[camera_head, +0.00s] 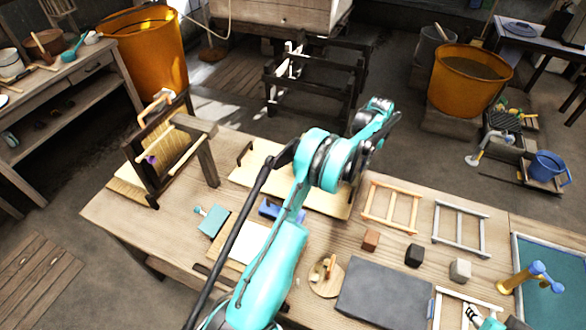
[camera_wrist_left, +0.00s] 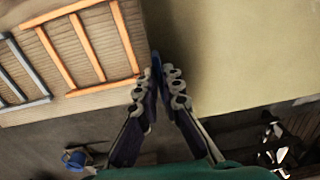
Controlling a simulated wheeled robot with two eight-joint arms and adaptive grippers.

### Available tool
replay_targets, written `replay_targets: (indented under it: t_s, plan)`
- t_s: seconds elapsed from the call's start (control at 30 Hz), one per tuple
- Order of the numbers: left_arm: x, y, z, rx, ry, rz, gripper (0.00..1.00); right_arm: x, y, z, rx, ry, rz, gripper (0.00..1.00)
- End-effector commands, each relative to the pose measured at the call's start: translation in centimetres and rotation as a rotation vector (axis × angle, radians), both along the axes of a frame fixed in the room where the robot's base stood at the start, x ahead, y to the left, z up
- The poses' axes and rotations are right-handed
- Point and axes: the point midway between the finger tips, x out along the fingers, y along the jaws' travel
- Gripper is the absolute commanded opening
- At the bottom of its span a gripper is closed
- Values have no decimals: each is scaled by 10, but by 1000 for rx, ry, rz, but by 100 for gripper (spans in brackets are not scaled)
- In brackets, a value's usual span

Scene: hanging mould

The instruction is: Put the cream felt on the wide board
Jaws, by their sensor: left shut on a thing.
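A pale cream sheet, which I take for the cream felt (camera_wrist_left: 235,60), fills the upper right of the left wrist view. My left gripper (camera_wrist_left: 160,75) is shut at its near-left edge; a little blue shows between the fingertips, and the grip itself is hard to see. In the head view my left arm crosses the table and hides its gripper. The cream surface of the wide board (camera_head: 255,178) lies flat at the table's far side, partly behind the arm. I cannot tell there where felt and board part.
An orange ladder-like frame (camera_head: 390,206) lies right of the board, then a grey one (camera_head: 461,226). Small blocks and a dark slab (camera_head: 385,295) lie nearer. A wooden stand (camera_head: 172,155) is at the left. A white sheet (camera_head: 243,243) lies near a teal block (camera_head: 213,222).

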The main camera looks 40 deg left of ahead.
Motion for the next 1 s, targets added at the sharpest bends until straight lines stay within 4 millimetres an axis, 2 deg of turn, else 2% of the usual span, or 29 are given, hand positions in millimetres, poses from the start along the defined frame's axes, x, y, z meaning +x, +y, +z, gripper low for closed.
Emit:
replay_targets:
  t_s: [0.17, 0.5, 0.6, 0.87, 1.0]
  plan:
    - [-1, 15, -9, 1, 0, 14, 0, 0, 0, 1, 0, 0, 0, 40]
    - [-43, 79, -56, 1, 0, 14, 0, 0, 0, -10, 0, 0, 0, 40]
    - [-52, 93, -65, 1, 0, 13, 0, 0, 0, -12, 0, 0, 0, 40]
    - [-59, 104, -79, 1, 0, 10, 0, 0, 0, -14, 0, 0, 0, 40]
    - [-59, 104, -101, 1, 0, 10, 0, 0, 0, -18, 0, 0, 0, 40]
